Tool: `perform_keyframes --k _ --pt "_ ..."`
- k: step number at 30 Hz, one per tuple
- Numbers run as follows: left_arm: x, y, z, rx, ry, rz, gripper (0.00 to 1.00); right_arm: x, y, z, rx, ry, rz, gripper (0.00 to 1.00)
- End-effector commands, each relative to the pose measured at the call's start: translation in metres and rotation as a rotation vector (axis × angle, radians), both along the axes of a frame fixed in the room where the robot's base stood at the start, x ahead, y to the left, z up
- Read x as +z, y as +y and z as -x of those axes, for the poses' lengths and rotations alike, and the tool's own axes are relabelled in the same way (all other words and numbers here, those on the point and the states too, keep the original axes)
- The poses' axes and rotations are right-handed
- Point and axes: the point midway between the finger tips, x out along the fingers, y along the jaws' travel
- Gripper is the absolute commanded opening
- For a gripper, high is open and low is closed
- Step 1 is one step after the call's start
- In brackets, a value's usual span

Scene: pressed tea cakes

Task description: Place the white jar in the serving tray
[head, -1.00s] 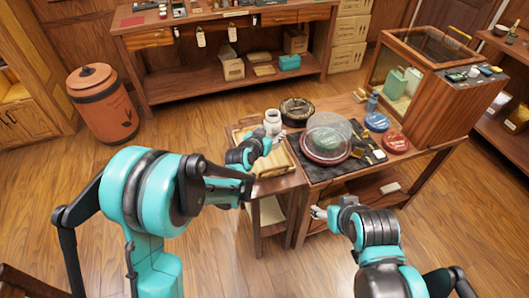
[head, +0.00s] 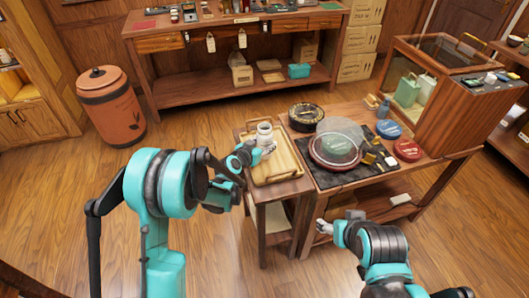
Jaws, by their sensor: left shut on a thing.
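The white jar (head: 264,131) is upright over the back-left part of the wooden serving tray (head: 283,172), which lies on a small side table. My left gripper (head: 266,147) is shut on the jar, at its lower front side. The fingers and the tray's inside hide the jar's base, so I cannot tell whether it touches the tray. My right gripper (head: 322,227) is in front of the larger table, below its top, away from the jar. It is too small to tell whether it is open or shut.
Right of the tray, a glass dome covers a tea cake on a dark red plate (head: 335,165). A black round tin (head: 306,117) stands behind it. Blue (head: 389,129) and red (head: 408,149) round packets lie further right, near a wooden display case (head: 443,105). The tray's front part is bare.

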Motion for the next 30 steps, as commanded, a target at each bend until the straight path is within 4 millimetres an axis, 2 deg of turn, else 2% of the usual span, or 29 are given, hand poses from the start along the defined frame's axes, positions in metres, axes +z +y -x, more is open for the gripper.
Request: perform_keyframes --k 6,18,19,21,30 --pt "-0.035 0.000 0.000 0.000 -0.001 0.000 0.11 -0.020 0.000 0.000 0.000 0.000 0.000 0.66" --pt "-0.040 0.000 0.000 0.000 0.000 0.001 0.11 -0.023 0.000 0.000 0.000 0.000 0.000 0.66" --pt "-0.040 0.000 0.000 0.000 0.000 0.000 0.53 -0.023 0.000 0.000 0.000 0.000 0.000 0.66" --pt "-0.039 0.000 0.000 0.000 0.000 0.000 0.71 -0.022 0.000 0.000 0.000 0.000 0.000 0.66" --pt "-0.039 0.000 0.000 0.000 0.000 0.000 0.71 -0.021 0.000 0.000 0.000 0.000 0.000 0.66"
